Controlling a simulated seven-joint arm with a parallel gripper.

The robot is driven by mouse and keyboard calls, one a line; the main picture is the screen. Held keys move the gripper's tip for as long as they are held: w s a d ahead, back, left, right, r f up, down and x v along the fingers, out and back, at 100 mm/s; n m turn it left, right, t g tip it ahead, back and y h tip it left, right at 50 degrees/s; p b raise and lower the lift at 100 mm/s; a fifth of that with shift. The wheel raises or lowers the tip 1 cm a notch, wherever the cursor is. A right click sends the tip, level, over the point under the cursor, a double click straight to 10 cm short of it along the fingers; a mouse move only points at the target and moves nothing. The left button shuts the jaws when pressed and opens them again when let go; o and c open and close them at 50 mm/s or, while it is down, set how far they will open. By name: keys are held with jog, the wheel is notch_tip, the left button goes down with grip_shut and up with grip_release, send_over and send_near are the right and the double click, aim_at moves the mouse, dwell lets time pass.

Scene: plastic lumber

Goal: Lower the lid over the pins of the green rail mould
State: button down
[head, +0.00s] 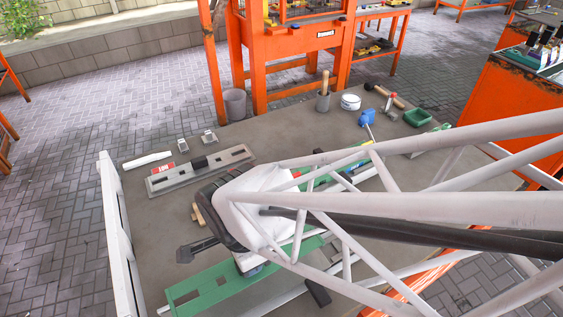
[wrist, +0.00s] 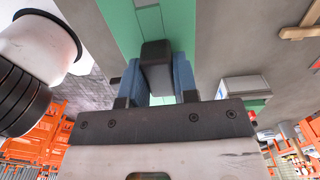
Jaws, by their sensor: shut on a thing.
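My gripper (wrist: 157,75) has its blue fingers closed on both sides of a black block-shaped handle (wrist: 156,52). The handle sits on a long green slotted plate, the lid (wrist: 180,25). In the head view the green lid (head: 207,279) spans the near part of the table, and my gripper (head: 252,270) is over its middle, partly hidden by my arm. I cannot make out pins, or whether the lid touches the mould.
A grey slotted plate with a black handle (head: 224,165) lies farther back. A white rail (head: 116,235) runs along the left edge. A black block (head: 318,293) lies near the front.

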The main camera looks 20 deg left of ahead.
jog(key=w+d+r, duration=0.1)
jog(key=w+r, duration=0.1)
jog(key=w, duration=0.8)
jog(key=w+d+r, duration=0.1)
jog(key=w+r, duration=0.2)
jog(key=w, duration=0.6)
jog(key=w+d+r, duration=0.1)
jog(key=w+d, duration=0.3)
jog(key=w, duration=0.4)
jog(key=w+d+r, duration=0.2)
jog(key=w+d, duration=0.3)
jog(key=w, duration=0.4)
jog(key=shift+w+d, duration=0.15)
jog(key=shift+w, duration=0.05)
jog(key=shift+f, duration=0.1)
jog(key=shift+f, duration=3.3)
jog(key=shift+f, duration=1.6)
